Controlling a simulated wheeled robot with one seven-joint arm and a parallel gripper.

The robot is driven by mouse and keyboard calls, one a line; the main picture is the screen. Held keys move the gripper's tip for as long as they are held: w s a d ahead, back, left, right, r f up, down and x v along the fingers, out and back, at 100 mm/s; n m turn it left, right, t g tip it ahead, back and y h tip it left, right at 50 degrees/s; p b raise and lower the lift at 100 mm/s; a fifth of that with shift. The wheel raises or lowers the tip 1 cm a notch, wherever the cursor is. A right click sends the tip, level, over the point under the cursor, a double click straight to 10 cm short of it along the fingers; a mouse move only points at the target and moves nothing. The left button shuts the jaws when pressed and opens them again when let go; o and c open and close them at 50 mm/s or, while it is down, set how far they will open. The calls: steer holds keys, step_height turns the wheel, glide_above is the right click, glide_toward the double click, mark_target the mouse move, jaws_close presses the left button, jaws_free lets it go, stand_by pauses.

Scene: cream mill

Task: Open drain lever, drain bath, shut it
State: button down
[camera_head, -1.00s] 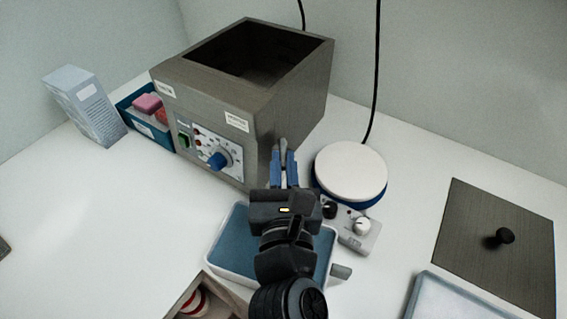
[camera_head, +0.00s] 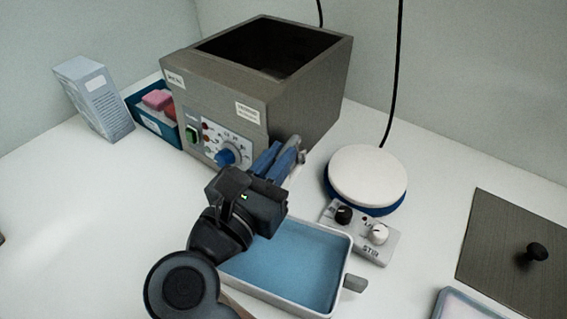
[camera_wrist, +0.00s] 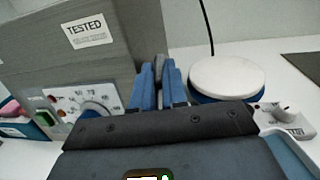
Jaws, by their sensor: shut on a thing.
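The bath (camera_head: 308,108) is a dark grey open-topped box at the back, with a blue knob (camera_head: 226,157) and a green switch (camera_head: 192,134) on its front panel. My gripper (camera_head: 279,155) has its blue fingers at the bath's lower front right corner. They are shut on what appears to be the drain lever, mostly hidden between them. In the wrist view the fingers (camera_wrist: 160,85) stand upright and close together beside the bath wall (camera_wrist: 100,65). A white-rimmed tray (camera_head: 343,268) lies below, its inside an even light blue. The bath's inside floor is dark.
A round white-topped stirrer plate (camera_head: 367,174) with a knobbed control box stands right of my gripper. A dark lid (camera_head: 510,255) with a black knob lies at the right. A blue bin (camera_head: 150,124) and a pale carton (camera_head: 92,98) stand at the left.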

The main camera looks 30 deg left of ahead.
stand_by(0.3)
steer(key=c, duration=1.2)
jaws_free()
steer(key=shift+o, duration=0.2)
steer(key=shift+a+r, duration=0.1)
